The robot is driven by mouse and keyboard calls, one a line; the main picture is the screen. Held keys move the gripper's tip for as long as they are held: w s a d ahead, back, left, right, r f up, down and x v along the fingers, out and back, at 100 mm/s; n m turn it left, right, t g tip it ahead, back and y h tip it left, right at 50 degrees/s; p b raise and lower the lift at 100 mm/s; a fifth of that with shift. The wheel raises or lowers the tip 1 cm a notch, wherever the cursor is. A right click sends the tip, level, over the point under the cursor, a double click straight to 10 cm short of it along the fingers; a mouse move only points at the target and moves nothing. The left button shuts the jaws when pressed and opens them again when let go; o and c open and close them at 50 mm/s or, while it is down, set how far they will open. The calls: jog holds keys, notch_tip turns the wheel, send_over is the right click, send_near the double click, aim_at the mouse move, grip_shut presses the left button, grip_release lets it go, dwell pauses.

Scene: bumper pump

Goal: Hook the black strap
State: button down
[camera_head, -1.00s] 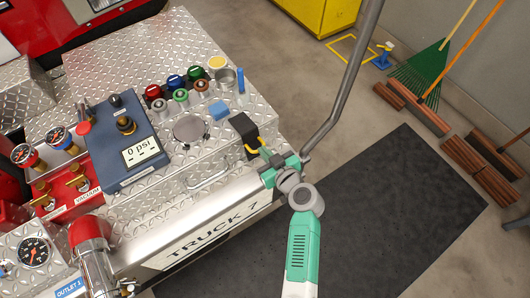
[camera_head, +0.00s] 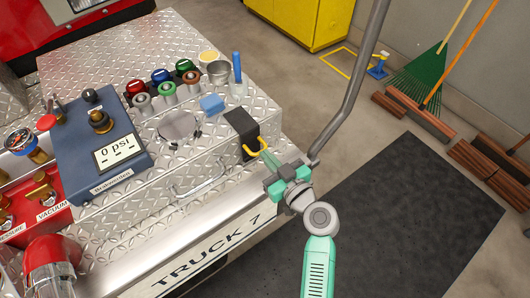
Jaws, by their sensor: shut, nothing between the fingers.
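The black strap (camera_head: 239,122) lies over the top edge of the diamond-plate bumper, near its right end. A yellow loop (camera_head: 252,146) hangs at its lower end, over the front side. My gripper (camera_head: 267,158) is just right of and below the strap, its green fingers pointing at the yellow loop. The fingers are shut with nothing held between them. The tips overlap the loop's right side in this view; I cannot tell whether they touch it or pass through it. I see no separate hook clearly.
A grey bent pipe (camera_head: 350,95) rises close behind my gripper. A blue block (camera_head: 212,104), a metal cup (camera_head: 219,72) and several coloured caps stand on the bumper. A metal handle (camera_head: 200,182) is on its front side. A dark mat (camera_head: 400,220) covers the floor to the right.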

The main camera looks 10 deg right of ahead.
jog(key=s+d+r+p, duration=0.1)
jog(key=s+d+r, duration=0.1)
jog(key=s, duration=0.4)
jog(key=s+d+r+p, duration=0.2)
jog(key=s, duration=0.3)
jog(key=shift+s, duration=0.4)
jog(key=shift+d, duration=0.1)
